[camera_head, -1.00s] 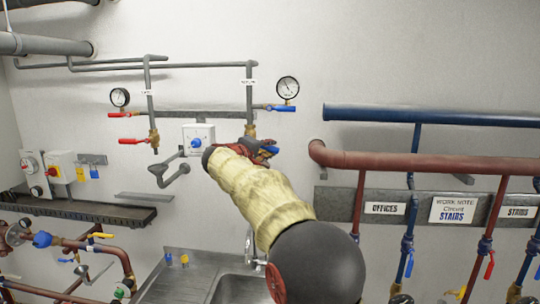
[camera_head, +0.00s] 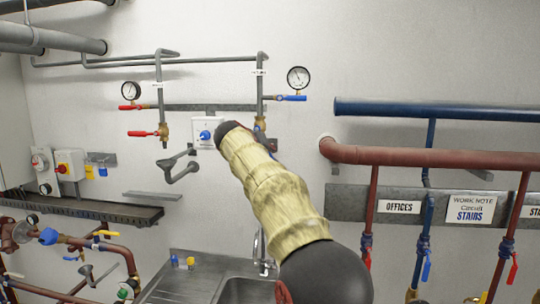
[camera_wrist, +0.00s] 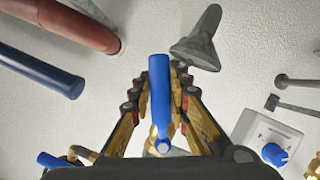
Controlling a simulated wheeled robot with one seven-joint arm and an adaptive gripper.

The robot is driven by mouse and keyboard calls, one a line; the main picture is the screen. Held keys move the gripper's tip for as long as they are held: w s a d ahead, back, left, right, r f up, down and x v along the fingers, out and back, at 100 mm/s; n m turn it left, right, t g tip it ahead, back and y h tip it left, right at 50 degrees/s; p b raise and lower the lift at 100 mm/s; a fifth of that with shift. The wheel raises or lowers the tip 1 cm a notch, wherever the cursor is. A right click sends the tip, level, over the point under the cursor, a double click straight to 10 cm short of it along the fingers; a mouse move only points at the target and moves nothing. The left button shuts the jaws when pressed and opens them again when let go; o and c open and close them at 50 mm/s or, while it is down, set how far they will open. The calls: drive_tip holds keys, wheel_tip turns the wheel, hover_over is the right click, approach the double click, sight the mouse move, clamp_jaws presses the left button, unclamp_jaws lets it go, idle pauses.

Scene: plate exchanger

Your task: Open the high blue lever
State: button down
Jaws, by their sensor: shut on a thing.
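A blue lever (camera_wrist: 160,95) stands lengthwise in the middle of the wrist view, with a round pivot end at its lower tip. My gripper (camera_wrist: 157,80) has one finger on each side of it and is shut on it. In the head view my forearm and wrist hide this lever and most of my gripper.
A white box with a blue knob (camera_head: 205,134) is on the wall just left of my wrist. A right gauge (camera_head: 298,77) and red levers (camera_head: 143,133) are nearby. A blue pipe (camera_head: 435,111) and a red pipe (camera_head: 430,157) run at right. A sink (camera_head: 245,290) lies below.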

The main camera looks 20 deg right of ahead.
drive_tip(key=shift+w+a+f, duration=0.2)
drive_tip(key=shift+f, duration=0.1)
idle(0.4)
drive_tip(key=c, duration=1.7)
unclamp_jaws()
drive_tip(key=shift+r, duration=0.15)
drive_tip(key=shift+o, duration=0.2)
drive_tip(key=shift+s, duration=0.1)
drive_tip(key=v, duration=1.1)
drive_tip(key=shift+s+a+r, duration=0.15)
drive_tip(key=shift+s+a, duration=0.1)
drive_tip(key=shift+s, duration=0.05)
